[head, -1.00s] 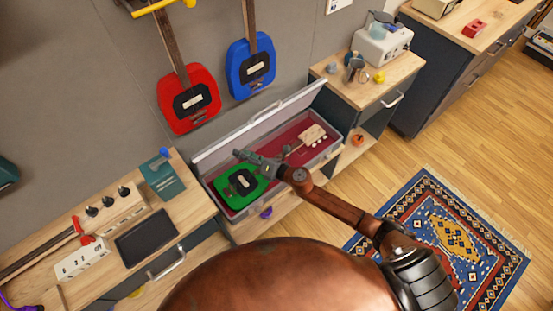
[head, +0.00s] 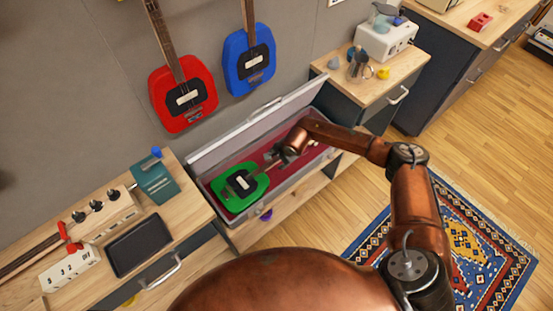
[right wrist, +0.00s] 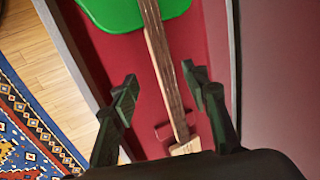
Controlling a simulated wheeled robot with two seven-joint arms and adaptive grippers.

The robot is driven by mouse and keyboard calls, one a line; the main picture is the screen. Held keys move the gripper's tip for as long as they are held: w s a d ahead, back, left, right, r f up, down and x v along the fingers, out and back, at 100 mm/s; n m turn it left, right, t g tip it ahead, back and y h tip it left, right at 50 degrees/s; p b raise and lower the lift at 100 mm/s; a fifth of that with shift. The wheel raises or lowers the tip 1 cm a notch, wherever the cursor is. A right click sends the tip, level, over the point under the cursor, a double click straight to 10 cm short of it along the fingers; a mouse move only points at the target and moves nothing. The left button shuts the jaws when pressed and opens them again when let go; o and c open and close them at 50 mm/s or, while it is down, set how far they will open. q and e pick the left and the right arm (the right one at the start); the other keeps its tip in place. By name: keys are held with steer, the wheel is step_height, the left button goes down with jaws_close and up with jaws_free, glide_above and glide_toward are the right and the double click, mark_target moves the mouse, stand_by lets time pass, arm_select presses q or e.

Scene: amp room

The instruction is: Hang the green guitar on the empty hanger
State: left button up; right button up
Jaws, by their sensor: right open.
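The green guitar (head: 222,187) lies in an open case (head: 243,127) with a red lining, its body at the left end. My right gripper (head: 273,157) is over the case, at the guitar's neck, and hides part of the neck and head. In the right wrist view the gripper (right wrist: 160,86) is open, with the neck (right wrist: 166,62) running between its fingers; the fingers look apart from it. The green body (right wrist: 125,12) shows at the top of that view. My left gripper is not in view. No empty hanger can be made out.
A red guitar (head: 172,110) and a blue guitar (head: 237,70) hang on the wall behind the case. The raised lid stands between case and wall. A wooden counter (head: 200,205) is at left, a small cabinet (head: 378,85) at right. A rug (head: 470,240) lies on the floor.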

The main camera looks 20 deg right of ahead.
mark_target(272, 164)
steer(key=b+x, duration=0.4)
steer(key=x, duration=0.2)
steer(key=shift+f, duration=0.4)
steer(key=shift+w+a+f+b, duration=0.1)
steer(key=shift+w+f+b, duration=0.05)
steer(key=shift+f+b, duration=0.3)
steer(key=shift+w+f, duration=0.1)
arm_select(q)
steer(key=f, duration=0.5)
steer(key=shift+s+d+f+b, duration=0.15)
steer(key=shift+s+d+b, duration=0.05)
steer(key=shift+b, duration=0.15)
arm_select(e)
steer(key=shift+w+a+f, duration=0.1)
steer(key=shift+w, duration=0.05)
steer(key=shift+c, duration=0.6)
jaws_close()
steer(key=shift+f, duration=0.1)
